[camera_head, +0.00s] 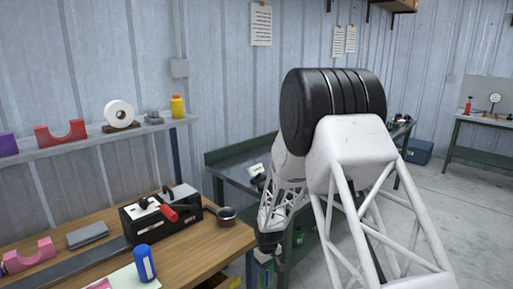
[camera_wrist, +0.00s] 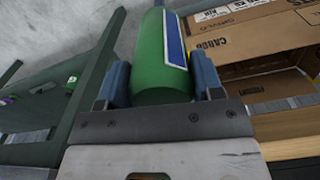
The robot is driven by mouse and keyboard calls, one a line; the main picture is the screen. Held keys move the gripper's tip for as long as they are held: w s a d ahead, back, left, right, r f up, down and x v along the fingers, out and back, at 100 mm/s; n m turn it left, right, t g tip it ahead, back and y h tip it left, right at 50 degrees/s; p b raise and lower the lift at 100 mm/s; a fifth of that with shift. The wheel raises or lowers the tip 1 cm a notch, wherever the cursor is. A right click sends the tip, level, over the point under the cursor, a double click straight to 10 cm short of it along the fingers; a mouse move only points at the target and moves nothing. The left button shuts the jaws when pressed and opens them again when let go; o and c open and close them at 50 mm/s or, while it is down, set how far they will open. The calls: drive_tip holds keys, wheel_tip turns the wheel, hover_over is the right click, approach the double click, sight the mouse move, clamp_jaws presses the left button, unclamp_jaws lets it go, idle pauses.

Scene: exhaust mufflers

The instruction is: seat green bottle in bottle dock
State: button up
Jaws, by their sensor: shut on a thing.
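The green bottle (camera_wrist: 150,50), with a blue and white label on its side, lies between the two blue fingers of my gripper (camera_wrist: 160,76) in the wrist view. My gripper is shut on it. In the head view my gripper (camera_head: 267,253) hangs low in the gap between the wooden table and the green bench, with the bottle (camera_head: 263,274) below it, partly cut off by the frame and hard to make out. I cannot identify the bottle dock in either view.
A green bench (camera_head: 236,173) stands behind my arm. In the wrist view, cardboard boxes (camera_wrist: 250,38) lie right of the bottle.

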drive_tip(key=w+d+f+m, duration=0.1)
drive_tip(key=d+f+m, duration=0.2)
drive_tip(key=d+f, duration=0.4)
drive_tip(key=w+d+f+m, duration=0.1)
drive_tip(key=d+f+m, duration=0.3)
drive_tip(key=d+f, duration=0.3)
wheel_tip(320, 180, down, 4)
drive_tip(key=shift+w+f, duration=0.1)
drive_tip(key=shift+w, duration=0.1)
drive_tip(key=shift+d, duration=0.1)
